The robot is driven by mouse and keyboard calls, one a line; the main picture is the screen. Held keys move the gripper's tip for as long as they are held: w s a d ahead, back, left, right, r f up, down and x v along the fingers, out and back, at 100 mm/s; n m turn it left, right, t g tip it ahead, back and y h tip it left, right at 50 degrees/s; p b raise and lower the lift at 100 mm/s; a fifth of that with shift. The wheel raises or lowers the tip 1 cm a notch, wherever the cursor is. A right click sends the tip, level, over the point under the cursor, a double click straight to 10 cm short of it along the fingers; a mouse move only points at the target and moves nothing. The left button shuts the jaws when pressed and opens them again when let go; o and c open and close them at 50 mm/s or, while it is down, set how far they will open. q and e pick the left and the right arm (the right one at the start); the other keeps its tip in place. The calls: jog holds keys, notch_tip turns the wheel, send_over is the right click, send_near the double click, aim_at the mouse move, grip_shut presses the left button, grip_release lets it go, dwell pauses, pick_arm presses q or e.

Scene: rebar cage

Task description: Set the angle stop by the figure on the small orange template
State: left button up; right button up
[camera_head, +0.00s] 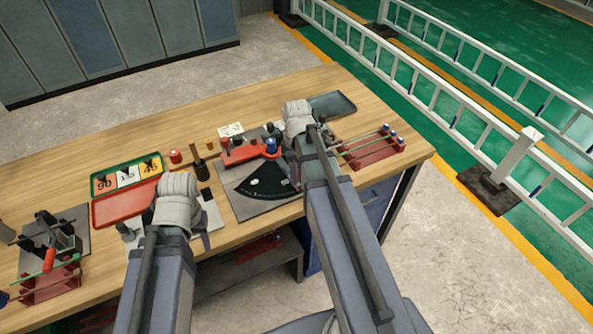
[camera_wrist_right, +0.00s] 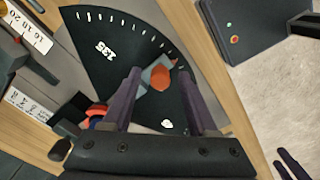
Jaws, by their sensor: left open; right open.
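The orange one's figure looks like 90. The angle stop's black fan-shaped dial (camera_head: 262,183) lies on a grey plate right of centre. The right wrist view shows its white ticks and the figure 135. My right gripper (camera_wrist_right: 160,76) is open over the dial, its fingers either side of a grey piece with an orange-red knob (camera_wrist_right: 158,79); contact is unclear. My left gripper (camera_head: 178,205) is open; its fingers are mostly hidden.
An empty red tray (camera_head: 125,203) lies in front of the template tray. A red rack with rods (camera_head: 372,150) and a dark tray (camera_head: 332,105) are at the right. A red tool with a blue part (camera_head: 245,151) sits behind the dial. A clamp fixture (camera_head: 50,245) is far left.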

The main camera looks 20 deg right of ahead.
jog(key=shift+r, duration=0.15)
notch_tip(320, 180, up, 8)
jog(key=p, duration=0.7)
jog(key=shift+f+p, duration=0.2)
jog(key=shift+p, duration=0.2)
jog(key=shift+s+a+f, duration=0.1)
jog(key=shift+a, duration=0.15)
jog(key=s+a+f+m+b, duration=0.1)
jog(key=s+a+m, duration=0.2)
jog(key=a, duration=0.7)
jog(key=s+a+m+h+b, duration=0.1)
jog(key=s+a+m, duration=0.2)
jog(key=s+a, duration=0.5)
jog(key=a, duration=0.2)
jog(key=shift+a+f, duration=0.35)
jog(key=shift+f, duration=0.05)
